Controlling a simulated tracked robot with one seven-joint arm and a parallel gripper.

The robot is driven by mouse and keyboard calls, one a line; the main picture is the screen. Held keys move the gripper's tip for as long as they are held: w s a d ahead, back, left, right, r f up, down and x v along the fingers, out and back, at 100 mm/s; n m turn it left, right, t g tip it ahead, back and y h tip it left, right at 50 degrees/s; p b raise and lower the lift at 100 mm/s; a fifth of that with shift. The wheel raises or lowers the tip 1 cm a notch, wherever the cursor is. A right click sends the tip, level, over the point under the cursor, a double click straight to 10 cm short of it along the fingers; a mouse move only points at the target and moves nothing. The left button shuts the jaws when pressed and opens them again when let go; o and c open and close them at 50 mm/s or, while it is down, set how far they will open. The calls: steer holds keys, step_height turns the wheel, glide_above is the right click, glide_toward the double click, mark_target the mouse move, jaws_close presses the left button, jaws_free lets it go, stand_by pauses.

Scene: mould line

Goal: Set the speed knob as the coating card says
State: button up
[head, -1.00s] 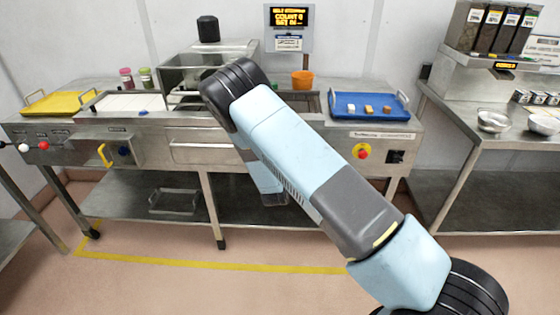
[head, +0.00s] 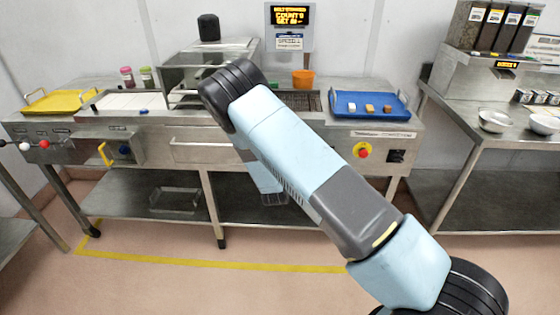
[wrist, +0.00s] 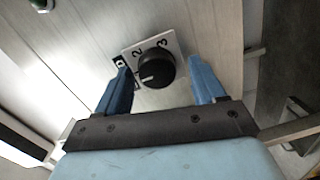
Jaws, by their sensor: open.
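The speed knob (wrist: 156,68) is black and round with a white pointer line, on a pale square dial plate (wrist: 178,45) in the wrist view. The numbers 2 and 3 show on the plate; the pointer is turned to the left, below the 2, near what looks like a 1. My gripper (wrist: 160,70) is open, with one blue finger on each side of the knob; I cannot tell whether they touch it. In the head view my arm hides the knob and gripper. A white card (head: 289,41) hangs under the lit display (head: 290,15); its small print is hard to read.
The steel machine carries a yellow tray (head: 62,101) at left and a blue tray (head: 371,105) with several small pieces at right. A red stop button (head: 363,150) is on its front. An orange cup (head: 303,79) stands behind. Bowls (head: 494,121) sit on the right bench.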

steer(key=s+a, duration=0.1)
steer(key=s, duration=1.2)
steer(key=shift+s+r, duration=0.35)
steer(key=s+d+r+m+g+y, duration=0.2)
steer(key=d+r+m+g, duration=0.3)
steer(key=r, duration=0.9)
steer(key=s+d+r+m+g+y, duration=0.1)
steer(key=d+r+m+g, duration=0.35)
steer(key=r, duration=0.95)
steer(key=s+d+r+m, duration=0.1)
steer(key=s+d+r, duration=0.3)
steer(key=s, duration=0.5)
steer(key=s+d+r+m+g+h, duration=0.1)
steer(key=s+d+r, duration=0.3)
steer(key=s, duration=0.5)
steer(key=s+d+r+m+g, duration=0.1)
steer(key=s+d+r+m, duration=0.2)
steer(key=s+d, duration=0.4)
steer(key=s+r, duration=0.1)
steer(key=s, duration=0.2)
steer(key=shift+d+r+h, duration=0.3)
steer(key=shift+d+r, duration=0.1)
steer(key=shift+s+d+m, duration=0.15)
steer(key=shift+s+m, duration=0.2)
steer(key=shift+s, duration=0.1)
